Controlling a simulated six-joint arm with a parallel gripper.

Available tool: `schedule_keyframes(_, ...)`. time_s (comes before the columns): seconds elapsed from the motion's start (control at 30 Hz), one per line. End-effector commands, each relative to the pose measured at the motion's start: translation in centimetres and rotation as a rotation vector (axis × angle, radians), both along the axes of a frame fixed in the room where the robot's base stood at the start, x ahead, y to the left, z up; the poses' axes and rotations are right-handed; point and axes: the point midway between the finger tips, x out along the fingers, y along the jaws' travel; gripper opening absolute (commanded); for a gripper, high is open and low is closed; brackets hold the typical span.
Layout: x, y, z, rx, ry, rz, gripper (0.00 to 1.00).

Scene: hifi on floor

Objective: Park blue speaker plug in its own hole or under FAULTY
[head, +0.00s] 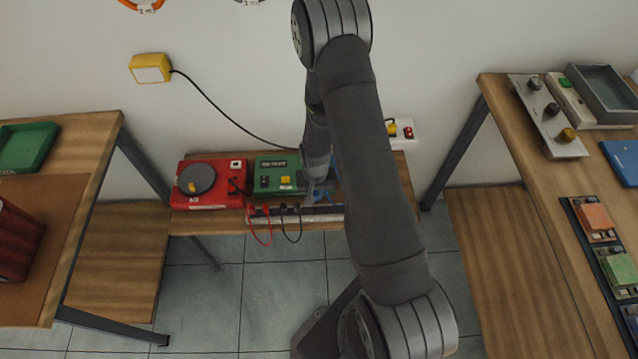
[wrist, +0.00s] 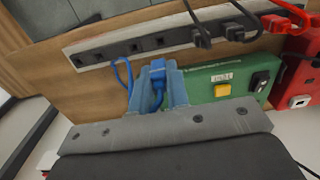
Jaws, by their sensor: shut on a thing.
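My gripper (wrist: 158,88) is shut on the blue speaker plug (wrist: 157,72), which sits between its two grey-blue fingers. A blue cable (wrist: 122,72) loops beside the left finger. The plug is near the socket strip (wrist: 110,50), a pale bar with a row of dark holes. I cannot tell whether the plug touches the strip. Black plugs (wrist: 235,30) and a red plug (wrist: 285,22) sit at the strip's right part. In the head view my gripper (head: 318,192) is low over the bench, behind the strip (head: 335,212). No FAULTY label is readable.
A green box (wrist: 222,82) with a yellow button and a red turntable unit (head: 208,183) stand on the low bench behind the strip. Red and black cables (head: 260,235) hang over its front. Higher wooden tables (head: 60,187) flank the bench. Tiled floor (head: 240,280) is clear in front.

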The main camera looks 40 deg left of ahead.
Motion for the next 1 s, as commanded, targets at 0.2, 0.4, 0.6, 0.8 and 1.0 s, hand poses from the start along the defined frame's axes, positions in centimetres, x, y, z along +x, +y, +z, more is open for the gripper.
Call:
schedule_keyframes(0.2,-0.4,-0.2,-0.6,-0.001,0.001,-0.036,0.0)
schedule_keyframes(0.4,-0.4,-0.2,-2.3,-0.001,0.001,-0.035,0.0)
schedule_keyframes(0.6,-0.3,-0.2,-3.8,-0.001,0.001,-0.034,0.0)
schedule_keyframes(0.8,-0.3,-0.2,-4.7,0.0,0.0,-0.034,0.0)
schedule_keyframes(1.0,-0.3,-0.1,-4.9,0.0,0.0,-0.033,0.0)
